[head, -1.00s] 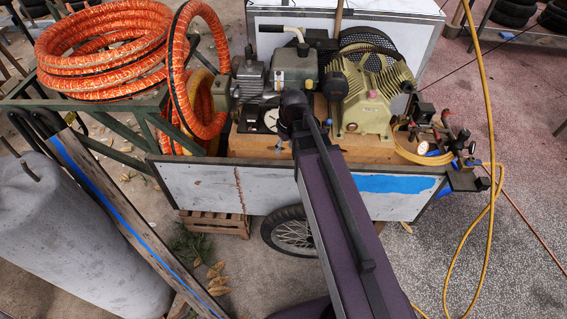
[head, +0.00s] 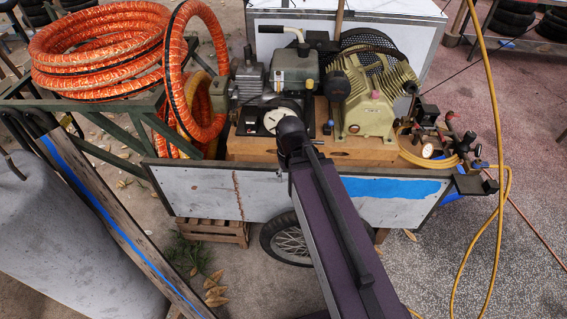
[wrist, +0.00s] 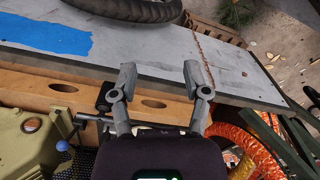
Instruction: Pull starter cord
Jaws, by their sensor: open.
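The small engine (head: 296,68), grey and dark with a white handle bar on top, stands on the cart's wooden base. A round white disc (head: 277,118) in a black housing shows at its front, partly covered by my arm. I cannot make out a starter cord or its grip for certain. In the wrist view my gripper (wrist: 158,72) is open, with two grey fingers spread apart and nothing between them. It is above the cart's near edge and wooden base. In the head view my arm hides the gripper.
The cart's pale side panel (head: 205,190) has a blue patch and a wheel (head: 288,240) below. A beige compressor (head: 368,95) stands right of the engine. Orange hose coils (head: 95,50) lie at left. A yellow hose (head: 492,120) hangs at right. A grey cylinder (head: 65,240) stands front left.

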